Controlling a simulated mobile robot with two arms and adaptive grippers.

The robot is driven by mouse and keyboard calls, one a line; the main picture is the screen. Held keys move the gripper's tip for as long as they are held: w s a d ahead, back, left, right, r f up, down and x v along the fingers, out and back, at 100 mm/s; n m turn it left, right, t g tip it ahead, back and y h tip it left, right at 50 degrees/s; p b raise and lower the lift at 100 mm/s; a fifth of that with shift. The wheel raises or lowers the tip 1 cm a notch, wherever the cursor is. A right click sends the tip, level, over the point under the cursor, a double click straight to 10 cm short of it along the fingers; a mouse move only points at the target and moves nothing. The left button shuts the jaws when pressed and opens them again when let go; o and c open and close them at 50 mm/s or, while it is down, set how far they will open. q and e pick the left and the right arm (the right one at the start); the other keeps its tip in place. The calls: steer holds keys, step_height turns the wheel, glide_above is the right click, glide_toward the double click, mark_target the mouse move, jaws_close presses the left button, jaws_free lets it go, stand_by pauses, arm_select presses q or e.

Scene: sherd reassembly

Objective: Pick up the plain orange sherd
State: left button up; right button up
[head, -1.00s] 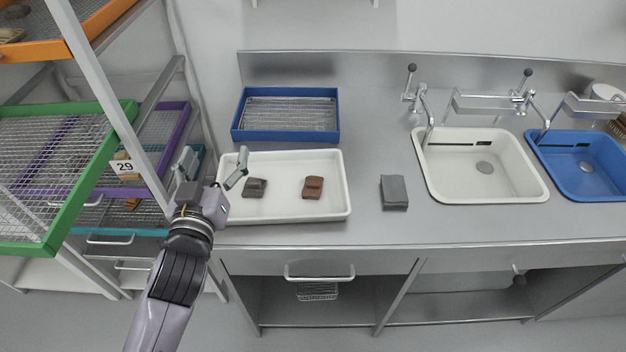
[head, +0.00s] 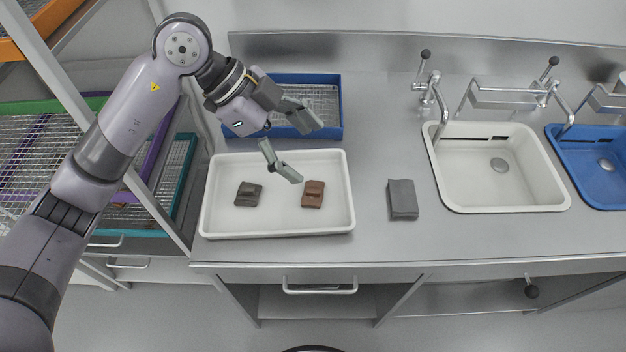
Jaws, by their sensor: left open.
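A reddish-brown sherd (head: 313,194), the most orange one in view, lies in the right half of the white tray (head: 215,222). It has a darker mark or step across it; I cannot tell if it counts as plain. A dark grey-brown sherd (head: 248,194) lies in the tray's left half, apart from it. My left gripper (head: 306,152) is open and empty, its fingers spread above the back of the tray. Its lower fingertip appears just above and left of the reddish-brown sherd, with no contact that I can make out. My right gripper is out of view.
A blue tray with a wire mesh (head: 334,107) stands behind the white tray, partly hidden by my gripper. A folded grey cloth (head: 403,199) lies to the right on the steel counter. A white sink (head: 560,198) and a blue sink (head: 590,190) follow. Mesh racks stand at left.

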arm_select(q)
steer(key=w+a+n+t+y, duration=0.1)
steer(key=w+a+n+y, duration=0.15)
steer(key=a, duration=0.25)
steer(key=p, duration=0.2)
glide_toward(313, 189)
steer(key=shift+s+d+f+m+y, duration=0.2)
steer(key=shift+s+d+f, duration=0.1)
steer(key=shift+f, duration=0.25)
steer(key=shift+s+d+f+m+y, duration=0.15)
steer(key=shift+d+f, duration=0.1)
steer(key=shift+f, duration=0.25)
steer(key=x, duration=0.4)
steer(key=p+x, duration=0.1)
steer(key=x, duration=0.1)
steer(key=shift+w+d+f, duration=0.15)
steer(key=shift+w+d, duration=0.1)
steer(key=shift+w, duration=0.15)
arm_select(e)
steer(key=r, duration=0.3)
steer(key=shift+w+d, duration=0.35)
arm_select(q)
steer(key=shift+c, duration=0.6)
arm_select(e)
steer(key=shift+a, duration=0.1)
arm_select(q)
steer(key=shift+c, duration=1.2)
steer(key=c, duration=0.9)
